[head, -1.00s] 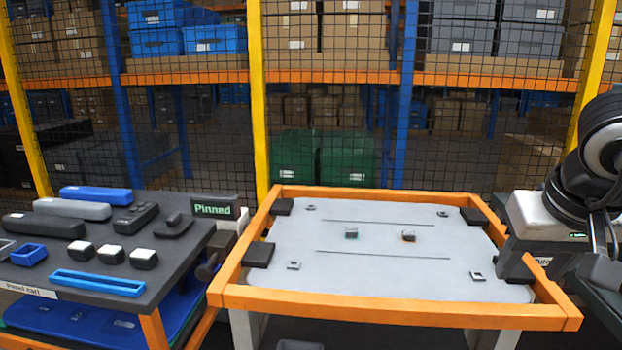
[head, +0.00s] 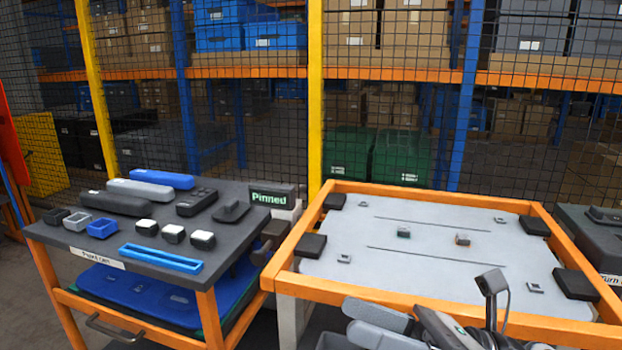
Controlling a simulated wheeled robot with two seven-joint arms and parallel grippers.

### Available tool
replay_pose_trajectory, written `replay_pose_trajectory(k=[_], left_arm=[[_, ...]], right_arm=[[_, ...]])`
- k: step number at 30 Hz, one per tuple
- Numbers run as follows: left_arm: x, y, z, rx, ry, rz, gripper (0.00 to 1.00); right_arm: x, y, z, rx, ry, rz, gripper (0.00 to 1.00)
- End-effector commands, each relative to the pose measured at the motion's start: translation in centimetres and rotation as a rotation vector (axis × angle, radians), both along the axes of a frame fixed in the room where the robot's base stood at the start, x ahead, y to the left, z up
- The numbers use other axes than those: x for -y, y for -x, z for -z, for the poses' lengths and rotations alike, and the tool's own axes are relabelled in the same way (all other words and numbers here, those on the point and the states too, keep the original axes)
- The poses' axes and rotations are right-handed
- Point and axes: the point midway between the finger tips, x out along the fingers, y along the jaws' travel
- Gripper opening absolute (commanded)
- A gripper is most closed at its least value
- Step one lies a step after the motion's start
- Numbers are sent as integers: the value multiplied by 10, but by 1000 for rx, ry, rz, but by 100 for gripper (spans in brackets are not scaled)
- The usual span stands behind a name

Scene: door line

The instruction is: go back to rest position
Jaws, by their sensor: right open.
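My right gripper (head: 352,321) shows at the bottom edge, right of the middle, in front of the orange-framed table. Its grey fingers point left and are apart, with nothing seen between them. The rest of my right arm is mostly cut off by the bottom edge. My left gripper is not in view.
The orange-framed table (head: 440,306) has a grey top with small blocks and black corner pads. A dark cart (head: 80,240) at left holds several parts, a blue tray (head: 160,259) and a "Pinned" sign (head: 272,197). A mesh fence with a yellow post (head: 315,100) stands behind.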

Motion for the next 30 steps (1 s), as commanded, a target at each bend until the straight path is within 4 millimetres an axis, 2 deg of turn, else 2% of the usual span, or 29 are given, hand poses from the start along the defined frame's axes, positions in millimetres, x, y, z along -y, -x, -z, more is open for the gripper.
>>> replay_pose_trajectory(k=[1,2,3,5,6,8,9,12,15,18,21,30], left_arm=[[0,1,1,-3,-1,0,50],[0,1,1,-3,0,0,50],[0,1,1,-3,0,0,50],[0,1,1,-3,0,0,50],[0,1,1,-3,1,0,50],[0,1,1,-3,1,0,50],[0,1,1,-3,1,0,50],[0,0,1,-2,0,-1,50],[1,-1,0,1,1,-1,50],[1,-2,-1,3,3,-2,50],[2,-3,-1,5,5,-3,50],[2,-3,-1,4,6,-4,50]], right_arm=[[9,-18,15,-311,-198,70,50],[17,-29,26,-493,-313,111,50],[30,-42,49,-734,-469,164,50],[48,-53,91,-1061,-687,238,50],[58,-54,119,-1243,-814,281,50],[69,-49,163,-1488,-992,343,50],[75,-41,192,-1632,-1104,384,50],[83,-12,254,-1933,-1356,482,50],[83,20,298,-2141,-1554,564,50],[82,44,325,-2270,-1690,622,50],[80,58,337,-2332,-1761,654,50],[80,61,339,-2344,-1775,661,50]])
